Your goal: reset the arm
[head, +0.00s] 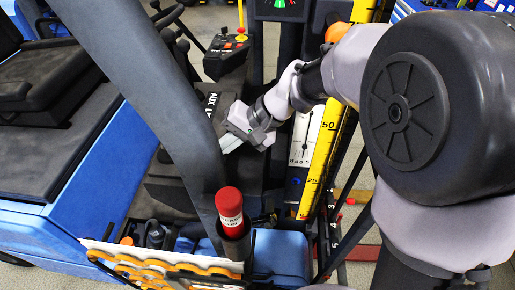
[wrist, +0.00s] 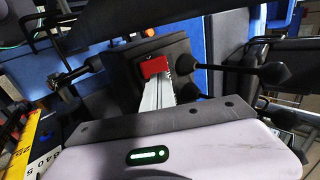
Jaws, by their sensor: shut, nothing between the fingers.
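My gripper (head: 230,143) is at the end of my grey arm, in the middle of the head view. It points down and left beside a dark panel marked with "AUX" (head: 211,106). In the wrist view its narrow silver fingers (wrist: 158,93) are together, with nothing held between them. A red block-like piece (wrist: 154,67) shows at the finger ends; I cannot tell whether it touches them. My arm bends back from the gripper to the right side of the head view.
A thick grey post (head: 150,85) slants close to the left of my gripper. A yellow scale (head: 325,140) stands right of it. A red-capped cylinder (head: 230,212) and blue box (head: 281,252) are below. Black-knobbed levers (wrist: 262,72) crowd the wrist view. A blue vehicle body (head: 105,165) lies left.

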